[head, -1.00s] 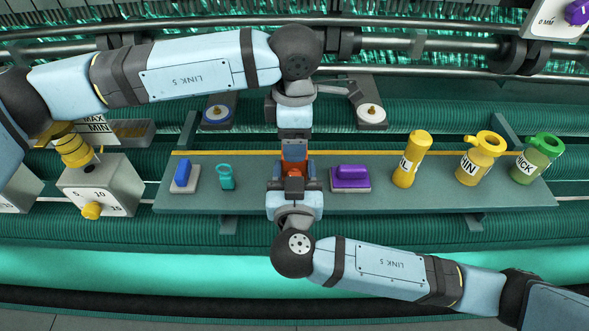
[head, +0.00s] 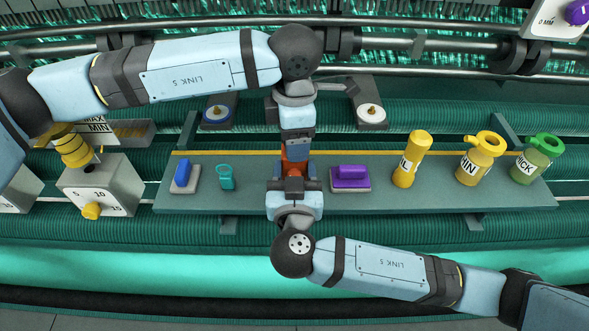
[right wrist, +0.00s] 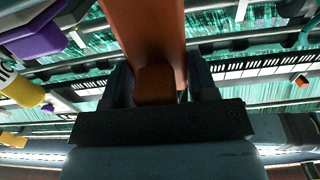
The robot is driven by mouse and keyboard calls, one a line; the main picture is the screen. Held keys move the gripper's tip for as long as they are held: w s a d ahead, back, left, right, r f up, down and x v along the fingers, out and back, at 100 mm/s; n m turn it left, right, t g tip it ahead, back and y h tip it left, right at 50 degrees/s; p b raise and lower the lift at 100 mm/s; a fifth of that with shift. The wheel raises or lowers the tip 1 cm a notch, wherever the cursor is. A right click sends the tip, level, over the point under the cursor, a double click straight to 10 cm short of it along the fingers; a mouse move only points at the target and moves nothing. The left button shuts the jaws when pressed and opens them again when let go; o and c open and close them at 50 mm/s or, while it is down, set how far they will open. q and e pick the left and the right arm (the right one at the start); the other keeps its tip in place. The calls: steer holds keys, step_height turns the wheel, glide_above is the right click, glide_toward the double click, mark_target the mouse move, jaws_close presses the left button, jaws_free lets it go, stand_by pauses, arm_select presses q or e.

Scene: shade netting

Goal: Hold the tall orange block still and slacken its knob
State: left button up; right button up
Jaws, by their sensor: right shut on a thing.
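The tall orange block (head: 292,153) stands near the middle of the green shelf, mostly hidden between my two grippers. In the right wrist view the block (right wrist: 145,28) rises behind a smaller orange knob (right wrist: 155,85). My right gripper (head: 294,177) reaches in from the near side and is shut on the knob, with a finger on each side of it. The knob is hidden in the head view. My left gripper (head: 297,158) is at the block's top from the far side. Its fingertips are hidden, so I cannot tell whether it grips the block.
On the shelf (head: 255,203), a blue block (head: 182,174) and a teal piece (head: 226,178) stand left; a purple block (head: 350,173) stands close right. A yellow bottle (head: 411,158), a yellow jar (head: 480,158) and a green jar (head: 537,158) stand further right.

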arm_select(q)
steer(key=shift+r, duration=0.1)
steer(key=shift+r, duration=2.4)
steer(key=shift+o, duration=0.2)
steer(key=o, duration=0.5)
steer(key=shift+r, duration=0.1)
step_height(320, 180, up, 12)
steer(key=shift+f, duration=0.1)
